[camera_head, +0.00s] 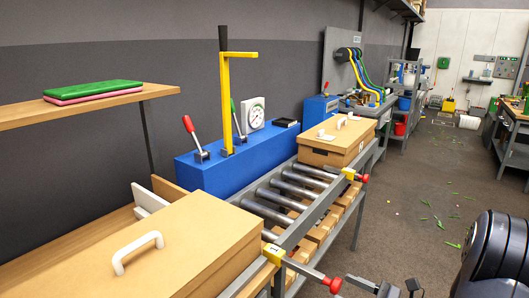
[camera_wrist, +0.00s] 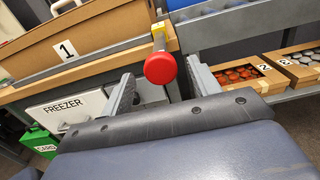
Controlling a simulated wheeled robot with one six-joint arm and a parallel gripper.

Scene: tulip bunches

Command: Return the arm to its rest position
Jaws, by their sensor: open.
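My gripper (camera_wrist: 162,88) is open, with its two grey fingers apart and nothing held. In the wrist view a red round knob (camera_wrist: 160,68) shows between and just beyond the fingertips. In the head view my gripper (camera_head: 386,287) is at the bottom edge, partly cut off, just right of the red knob (camera_head: 333,286) on the near end of the roller conveyor (camera_head: 292,236). My dark arm fills the lower right corner there. I cannot tell whether a finger touches the knob.
Lidded boxes (camera_head: 165,255) (camera_head: 337,140) sit at both ends of the conveyor. A blue unit (camera_head: 215,170) with levers and a gauge stands behind. Under the bench are a freezer (camera_wrist: 68,112) and trays (camera_wrist: 238,76). The floor aisle (camera_head: 420,180) is open, with scattered green bits.

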